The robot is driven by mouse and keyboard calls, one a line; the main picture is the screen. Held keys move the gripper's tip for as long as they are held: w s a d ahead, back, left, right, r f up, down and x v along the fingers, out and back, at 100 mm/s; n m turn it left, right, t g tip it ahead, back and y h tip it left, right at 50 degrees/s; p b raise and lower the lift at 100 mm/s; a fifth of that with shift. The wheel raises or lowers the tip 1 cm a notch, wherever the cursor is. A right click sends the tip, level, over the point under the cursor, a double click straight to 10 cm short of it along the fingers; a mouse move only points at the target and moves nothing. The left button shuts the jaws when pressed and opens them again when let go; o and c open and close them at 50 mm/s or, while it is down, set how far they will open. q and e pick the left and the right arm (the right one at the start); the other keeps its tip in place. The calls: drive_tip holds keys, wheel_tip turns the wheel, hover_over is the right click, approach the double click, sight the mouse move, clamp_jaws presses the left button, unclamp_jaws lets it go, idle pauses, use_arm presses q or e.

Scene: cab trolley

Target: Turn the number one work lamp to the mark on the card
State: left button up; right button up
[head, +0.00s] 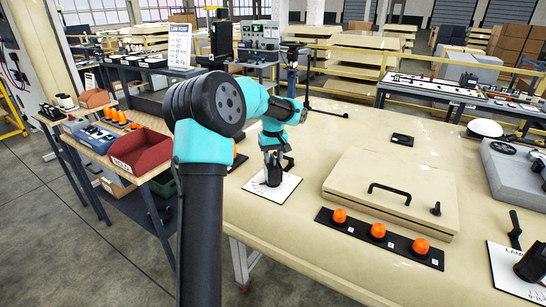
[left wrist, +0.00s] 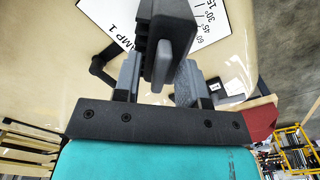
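The number one work lamp (left wrist: 158,28) is a black body with a grey fin. It stands on a white card (left wrist: 205,18) printed LAMP 1 with degree marks, seen in the left wrist view. In the head view the lamp's black base (head: 273,178) sits on its card (head: 286,190), mostly under my left gripper (head: 274,158). In the left wrist view my left gripper's (left wrist: 160,82) two grey fingers stand apart, one on each side of the grey fin, with narrow gaps showing. The card's pointer position is hidden. My right gripper is not in view.
Right of the card are a beige panel (head: 390,188) with a black handle and a black strip with three orange knobs (head: 378,231). A second lamp (head: 533,264) on a card stands at the right edge. A red bin (head: 140,150) is on the left side table.

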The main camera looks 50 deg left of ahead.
use_arm(q)
drive_tip(key=shift+c, duration=0.4)
clamp_jaws()
drive_tip(key=shift+m, duration=1.6)
drive_tip(key=shift+o, duration=0.4)
unclamp_jaws()
